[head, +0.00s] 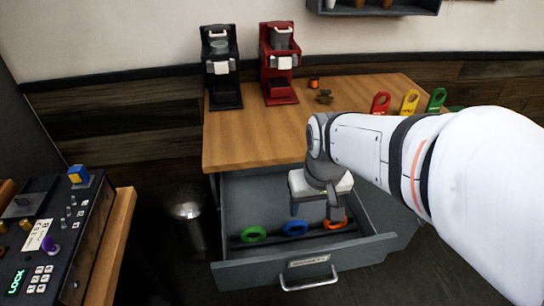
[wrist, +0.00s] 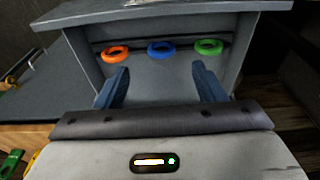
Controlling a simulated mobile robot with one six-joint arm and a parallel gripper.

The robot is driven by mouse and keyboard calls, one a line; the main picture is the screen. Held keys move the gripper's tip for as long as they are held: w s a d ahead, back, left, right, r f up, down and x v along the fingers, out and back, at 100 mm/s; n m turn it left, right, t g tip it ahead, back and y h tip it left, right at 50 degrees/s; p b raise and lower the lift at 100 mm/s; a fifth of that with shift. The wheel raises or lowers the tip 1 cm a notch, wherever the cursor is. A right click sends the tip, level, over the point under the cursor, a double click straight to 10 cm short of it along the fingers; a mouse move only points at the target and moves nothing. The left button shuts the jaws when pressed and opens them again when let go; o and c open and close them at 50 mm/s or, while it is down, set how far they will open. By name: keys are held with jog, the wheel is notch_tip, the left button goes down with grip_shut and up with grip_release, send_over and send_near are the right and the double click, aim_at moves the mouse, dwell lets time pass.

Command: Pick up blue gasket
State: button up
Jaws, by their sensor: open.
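The blue gasket (head: 295,228) is a ring lying in the open drawer (head: 340,262), between a green gasket (head: 254,234) and an orange gasket (head: 335,222). The blue gasket also shows in the wrist view (wrist: 161,48), in the middle of the row, beyond my fingertips. My gripper (wrist: 160,82) is open and empty, with its two blue fingers spread apart. In the head view my gripper (head: 318,216) is over the drawer, near the blue and orange gaskets. It does not touch the blue gasket in the wrist view.
The drawer's walls and front with a handle (head: 308,282) surround the gaskets. A black brewer (head: 222,70) and a red brewer (head: 279,65) stand on the wooden counter (head: 250,135). A bin (head: 187,212) stands left of the drawer. A control panel (head: 50,235) is at far left.

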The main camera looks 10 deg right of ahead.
aim_at(296, 221)
jog(key=o, duration=0.6)
jog(key=w+f+b, duration=0.1)
jog(key=w+f, duration=0.2)
jog(key=f, duration=0.1)
jog(key=w+f+g+b, duration=0.1)
jog(key=w+f, duration=0.2)
jog(key=f, duration=0.2)
jog(key=w+f+g+b, duration=0.1)
jog(key=w+f+b, duration=0.1)
jog(key=w+f, duration=0.2)
jog(key=shift+a+f, duration=0.1)
jog(key=shift+f, duration=0.55)
jog(key=shift+w+f+b, duration=0.15)
jog(key=shift+f+b, duration=0.3)
jog(key=shift+f, duration=3.6)
